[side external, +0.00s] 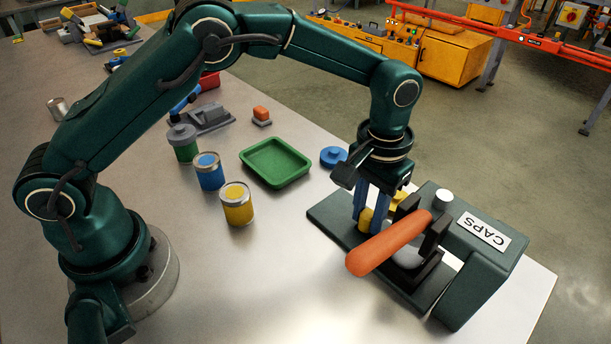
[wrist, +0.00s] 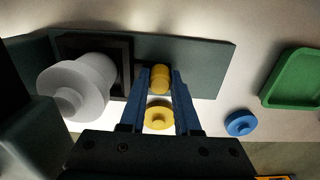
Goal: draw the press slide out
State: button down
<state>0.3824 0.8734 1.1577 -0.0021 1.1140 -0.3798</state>
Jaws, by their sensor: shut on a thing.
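The green press (side external: 487,236), labelled CAPS, stands at the table's right corner on a dark base plate (side external: 325,214). An orange lever handle (side external: 390,243) slants across its front and hides part of the slide area. My gripper (side external: 367,222) points down over the plate, its blue fingers shut on a yellow knob (wrist: 160,76), which appears to be the slide's knob. In the wrist view the knob sits between the fingertips, beside a dark block (wrist: 122,52) and the pale press ram (wrist: 75,88). The slide's body is mostly hidden.
A yellow cap (wrist: 159,116) and a blue cap (side external: 333,156) lie near the plate on the far side. A green tray (side external: 275,163) and yellow, blue and green cans (side external: 238,205) stand to the left. The table's front middle is clear.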

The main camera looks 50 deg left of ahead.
jog(key=a, duration=1.2)
jog(key=shift+w+a+r, duration=0.1)
jog(key=shift+w, duration=0.05)
jog(key=c, duration=0.9)
grip_release()
jog(key=shift+r, duration=2.5)
jog(key=shift+r, duration=0.1)
